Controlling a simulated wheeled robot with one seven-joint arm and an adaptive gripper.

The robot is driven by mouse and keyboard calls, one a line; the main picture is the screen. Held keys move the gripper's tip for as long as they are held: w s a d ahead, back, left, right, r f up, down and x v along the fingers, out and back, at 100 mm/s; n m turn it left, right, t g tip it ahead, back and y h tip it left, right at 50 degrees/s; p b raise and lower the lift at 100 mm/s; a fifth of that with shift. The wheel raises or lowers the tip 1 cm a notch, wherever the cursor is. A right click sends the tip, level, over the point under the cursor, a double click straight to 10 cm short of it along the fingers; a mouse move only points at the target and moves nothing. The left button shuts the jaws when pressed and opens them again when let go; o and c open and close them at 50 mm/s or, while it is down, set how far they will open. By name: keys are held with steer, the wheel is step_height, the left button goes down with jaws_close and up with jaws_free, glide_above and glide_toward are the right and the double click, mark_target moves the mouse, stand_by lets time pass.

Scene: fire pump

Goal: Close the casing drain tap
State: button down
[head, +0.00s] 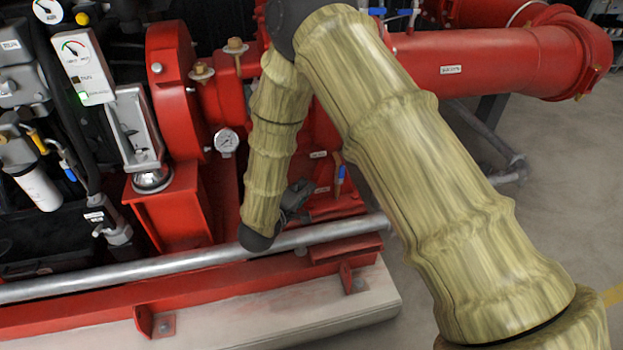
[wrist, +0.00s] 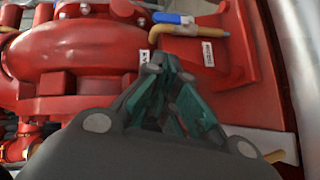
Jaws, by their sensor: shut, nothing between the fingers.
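A small brass tap with a blue lever (wrist: 172,18) sits by the red pump casing (wrist: 95,45), at the top of the wrist view. A white label below it is too small to read. In the head view the blue lever (head: 342,173) shows just right of my gripper, partly framed by my arm. My gripper (wrist: 168,65) is shut and empty, its fingertips pointing towards the tap and a little short of it in the picture. In the head view my gripper (head: 297,195) is small and dark beside the casing. I cannot tell whether it touches anything.
A grey pipe (head: 190,262) runs across the front of the red base, close under my gripper. A pressure gauge (head: 227,142) is left of my arm. Another blue-handled valve (head: 67,171) is at far left. The floor at right (head: 560,190) is clear.

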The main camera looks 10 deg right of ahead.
steer(key=shift+s+a, duration=0.25)
steer(key=shift+s, duration=0.1)
steer(key=s+d+f+m+g+y, duration=0.1)
steer(key=s+d+f+y, duration=0.35)
steer(key=f, duration=0.65)
steer(key=s+d+f+m+g+y, duration=0.2)
steer(key=s+d+f+g, duration=0.15)
steer(key=s+f, duration=0.45)
steer(key=s+d+f+m+g+y, duration=0.2)
steer(key=s+d+f+g, duration=0.15)
steer(key=s, duration=0.85)
steer(key=s+d+f+m+g+y, duration=0.1)
steer(key=s+d+m+g, duration=0.1)
steer(key=s, duration=0.7)
steer(key=s+d+f+m+g+y, duration=0.1)
steer(key=s+m+g, duration=0.15)
steer(key=s, duration=0.65)
step_height(320, 180, up, 21)
steer(key=p, duration=2.1)
steer(key=shift+w+n+h, duration=0.25)
steer(key=shift+n+h, duration=0.1)
steer(key=shift+n, duration=0.1)
